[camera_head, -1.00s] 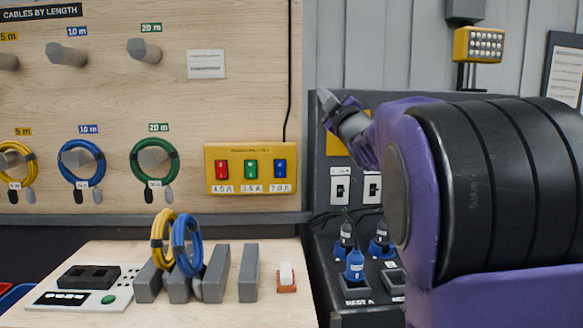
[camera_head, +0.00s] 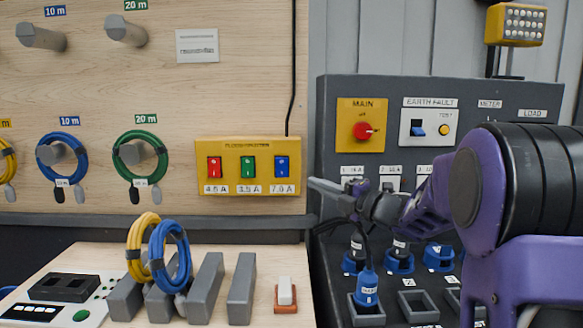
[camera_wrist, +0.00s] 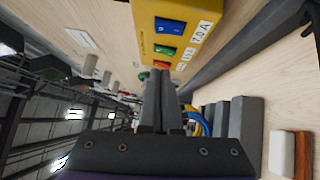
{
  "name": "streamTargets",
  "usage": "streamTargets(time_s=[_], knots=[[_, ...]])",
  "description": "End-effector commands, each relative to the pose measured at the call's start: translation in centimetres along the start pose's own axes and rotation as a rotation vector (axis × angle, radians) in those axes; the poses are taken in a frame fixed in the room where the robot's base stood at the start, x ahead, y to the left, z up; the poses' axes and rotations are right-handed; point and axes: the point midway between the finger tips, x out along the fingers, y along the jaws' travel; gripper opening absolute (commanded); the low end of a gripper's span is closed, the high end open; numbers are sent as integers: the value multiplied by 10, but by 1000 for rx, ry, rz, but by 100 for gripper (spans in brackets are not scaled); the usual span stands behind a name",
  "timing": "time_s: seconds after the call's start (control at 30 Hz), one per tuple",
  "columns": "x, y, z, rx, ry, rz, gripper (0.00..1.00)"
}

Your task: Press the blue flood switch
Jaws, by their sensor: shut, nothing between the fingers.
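The blue switch (camera_head: 281,168) is the rightmost of three rocker switches on a yellow box (camera_head: 245,187) on the wooden wall panel, above a 7.0 A label. It also shows in the wrist view (camera_wrist: 170,27). My gripper (camera_head: 312,183) is shut and empty, pointing left, with its tip just right of the yellow box in the picture. In the wrist view its closed fingers (camera_wrist: 159,85) lie beside the box, apart from the blue switch. I cannot tell how far the tip stands from the wall.
The red switch (camera_head: 214,168) and green switch (camera_head: 248,168) sit close left of the blue one. A black cable runs down to the box. A dark panel (camera_head: 330,95) with breakers and plugs stands right. Grey blocks (camera_head: 205,290) and cable coils stand on the bench below.

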Motion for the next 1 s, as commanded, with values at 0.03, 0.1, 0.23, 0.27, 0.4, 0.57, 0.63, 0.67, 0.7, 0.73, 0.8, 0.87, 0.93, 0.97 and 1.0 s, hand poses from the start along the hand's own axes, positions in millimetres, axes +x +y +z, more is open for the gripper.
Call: streamTargets(time_s=[0.03, 0.1, 0.23, 0.27, 0.4, 0.57, 0.63, 0.67, 0.7, 0.73, 0.8, 0.87, 0.93, 0.97, 1.0], knots=[[0, 0, 0, 0, -1, 0, 0], [0, 0, 0, 1, -1, 0, 0], [3, 0, 0, 1, -1, 0, 0], [5, 0, 0, 1, -1, 0, 0], [23, 0, 0, 1, 1, 0, 0], [57, 0, 0, 1, 1, 1, 0], [72, 0, 0, 1, 1, 1, 0], [79, 0, -1, 1, 2, 1, 0], [88, 0, 0, 1, 0, 0, 0], [94, 0, 0, 1, 0, 1, 0], [106, 0, 4, 1, -3, 0, 0], [111, 0, 12, 1, -3, -1, 0], [116, 0, 18, 1, -4, 0, 0], [119, 0, 20, 1, -4, 0, 0], [121, 1, 22, 0, -4, 0, 0]])
